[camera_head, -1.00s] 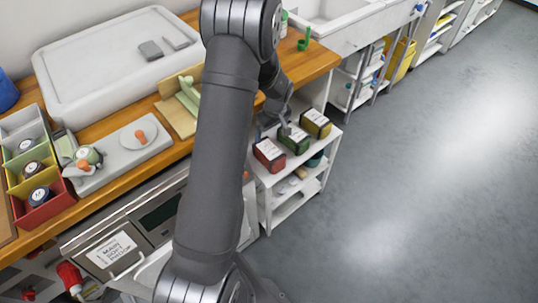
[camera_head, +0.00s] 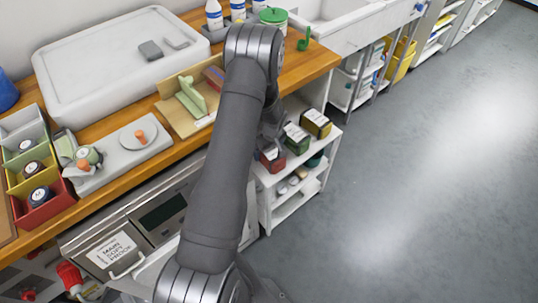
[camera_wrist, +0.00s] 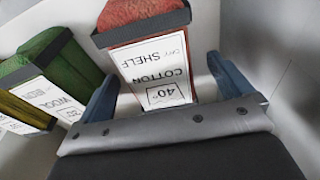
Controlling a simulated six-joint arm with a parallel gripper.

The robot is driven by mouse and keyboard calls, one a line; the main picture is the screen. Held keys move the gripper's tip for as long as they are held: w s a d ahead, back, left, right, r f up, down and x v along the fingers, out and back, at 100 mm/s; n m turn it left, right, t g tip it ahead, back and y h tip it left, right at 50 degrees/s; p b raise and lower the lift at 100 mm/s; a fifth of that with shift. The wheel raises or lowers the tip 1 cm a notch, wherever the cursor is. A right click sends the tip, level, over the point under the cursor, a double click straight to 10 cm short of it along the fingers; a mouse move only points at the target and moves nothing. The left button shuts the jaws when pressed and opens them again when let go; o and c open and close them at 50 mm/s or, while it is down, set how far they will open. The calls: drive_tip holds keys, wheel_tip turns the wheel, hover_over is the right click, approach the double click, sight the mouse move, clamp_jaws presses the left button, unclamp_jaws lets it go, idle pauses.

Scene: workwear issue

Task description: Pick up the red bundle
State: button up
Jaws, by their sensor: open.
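The red bundle (camera_head: 268,160) sits on the top of a white shelf unit, partly hidden by my arm's end. In the wrist view the red bundle (camera_wrist: 145,12) shows its red folded top and a white label reading "40", "COTTON" and "SHELF". My gripper (camera_wrist: 160,68) is open, with one blue-grey finger on each side of the label end. I cannot tell whether either finger touches it. In the head view my gripper (camera_head: 270,147) is at the red bundle, mostly hidden.
A green bundle (camera_head: 297,141) and a yellow bundle (camera_head: 317,122) stand beside the red one on the white shelf unit (camera_head: 322,146). The green bundle (camera_wrist: 62,60) is close to the left finger. The wooden counter (camera_head: 309,67) lies behind; the grey floor at right is clear.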

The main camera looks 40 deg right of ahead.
sight(269, 152)
drive_tip(key=shift+w+f, duration=0.2)
drive_tip(key=shift+f, duration=1.35)
drive_tip(key=shift+d, duration=0.1)
drive_tip(key=c, duration=1.2)
drive_tip(key=shift+c, duration=0.2)
drive_tip(key=shift+r, duration=0.1)
